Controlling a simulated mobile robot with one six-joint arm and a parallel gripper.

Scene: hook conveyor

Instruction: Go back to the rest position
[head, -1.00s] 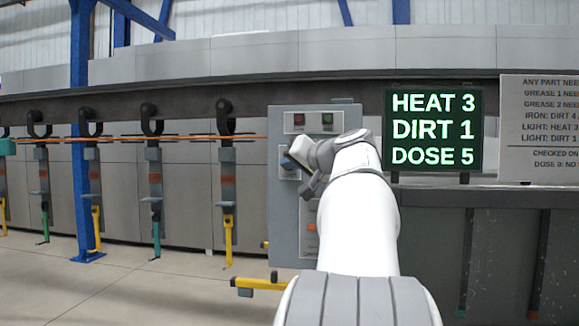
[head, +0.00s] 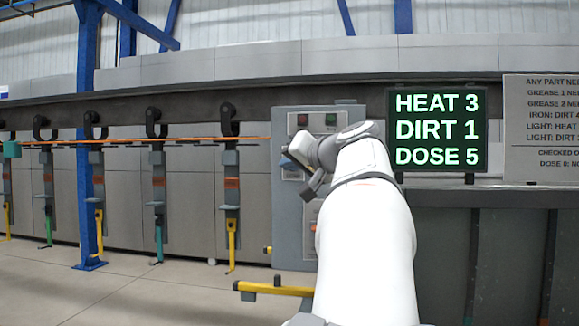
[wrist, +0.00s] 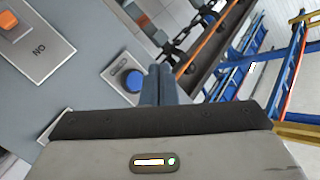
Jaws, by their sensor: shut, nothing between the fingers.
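My gripper (wrist: 158,84) shows in the wrist view with its two fingers together and nothing between them. In the head view my white arm reaches up in front of the grey control panel (head: 347,116), and the wrist hides part of it. In the wrist view a blue button (wrist: 133,80) on a light plate is just left of the fingertips. I cannot tell whether the fingers touch it.
A green-lettered display (head: 437,130) reads HEAT 3, DIRT 1, DOSE 5. A text board (head: 541,130) stands right of it. Several hangers with hooks (head: 230,190) line the conveyor at left. A yellow bar (head: 272,289) juts out below the panel. The floor (head: 130,295) at left is clear.

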